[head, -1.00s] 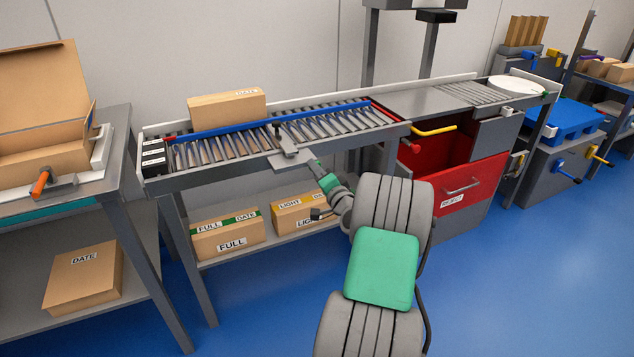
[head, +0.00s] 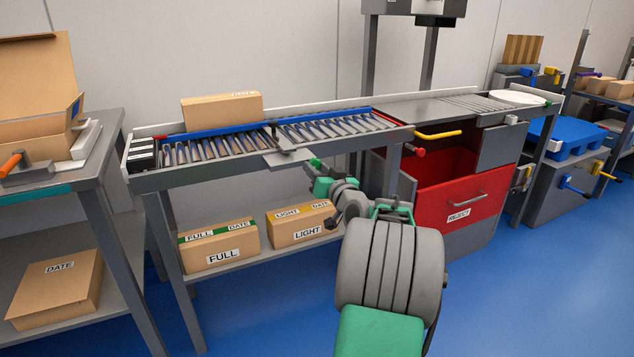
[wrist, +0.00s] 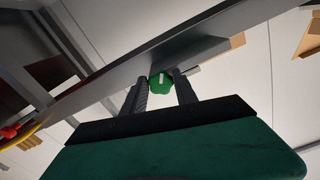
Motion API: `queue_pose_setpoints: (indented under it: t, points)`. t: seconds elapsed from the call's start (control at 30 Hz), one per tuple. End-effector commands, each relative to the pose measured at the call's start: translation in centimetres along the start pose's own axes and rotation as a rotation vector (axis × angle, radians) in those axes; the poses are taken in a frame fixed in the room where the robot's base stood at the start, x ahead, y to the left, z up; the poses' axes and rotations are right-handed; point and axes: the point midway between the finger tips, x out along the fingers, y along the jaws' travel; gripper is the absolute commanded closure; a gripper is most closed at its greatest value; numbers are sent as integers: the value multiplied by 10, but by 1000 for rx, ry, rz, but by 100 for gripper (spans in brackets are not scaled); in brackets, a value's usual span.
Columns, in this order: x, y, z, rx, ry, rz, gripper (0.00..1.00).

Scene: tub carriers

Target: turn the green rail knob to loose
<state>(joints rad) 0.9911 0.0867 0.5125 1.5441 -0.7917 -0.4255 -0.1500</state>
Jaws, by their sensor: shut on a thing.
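The green rail knob (wrist: 160,83) shows in the wrist view under the edge of the grey rail plate (wrist: 150,75). It has a scalloped rim and a pale pointer line, close to upright in that picture. My gripper (wrist: 158,92) has one dark finger on each side of the knob and is shut on it. In the head view my gripper (head: 317,172) is at the front of the roller conveyor, just below the grey plate (head: 288,156). The knob is too small there to read its setting, and no setting labels are legible.
A blue rail (head: 215,132) runs along the rollers, with a carton (head: 222,108) behind it. Cartons marked FULL (head: 218,244) and LIGHT (head: 300,222) stand on the shelf below. A red reject bin (head: 455,200) is to the right. Blue floor is open in front.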

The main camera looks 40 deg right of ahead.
Motion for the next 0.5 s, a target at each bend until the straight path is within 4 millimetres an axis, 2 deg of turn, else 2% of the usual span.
queue_pose_setpoints:
  t: [0.2,0.5]
  points:
    - [0,1,3,-89,-1,-1,100]
    - [0,1,1,-128,-1,0,100]
